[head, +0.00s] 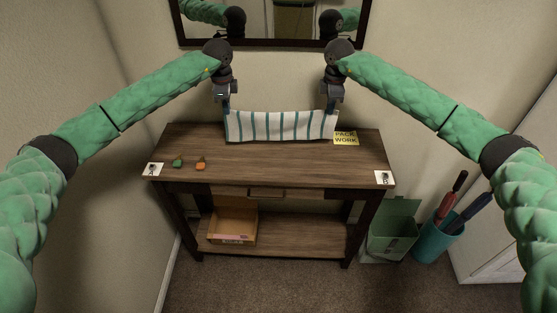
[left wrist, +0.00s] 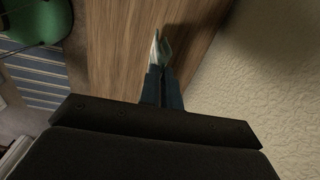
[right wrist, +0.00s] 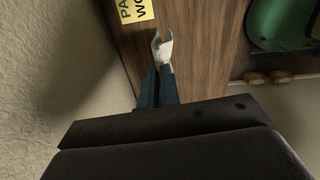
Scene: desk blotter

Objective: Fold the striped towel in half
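The striped towel (head: 280,126), white with dark teal stripes, hangs stretched between my two grippers above the back of the wooden table. Its lower edge is at or just over the tabletop; I cannot tell if it touches. My left gripper (head: 226,108) is shut on the towel's upper left corner. My right gripper (head: 332,108) is shut on its upper right corner. In the left wrist view a bit of towel (left wrist: 160,48) shows at the closed fingertips. In the right wrist view a bit of towel (right wrist: 162,46) shows at the fingertips too.
The wooden table (head: 270,165) is mostly clear. A yellow note (head: 345,138) lies at the back right. A green piece (head: 178,162) and an orange piece (head: 201,162) lie at the left. White cards (head: 153,169) (head: 384,178) mark the front corners. A mirror (head: 270,42) hangs behind.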

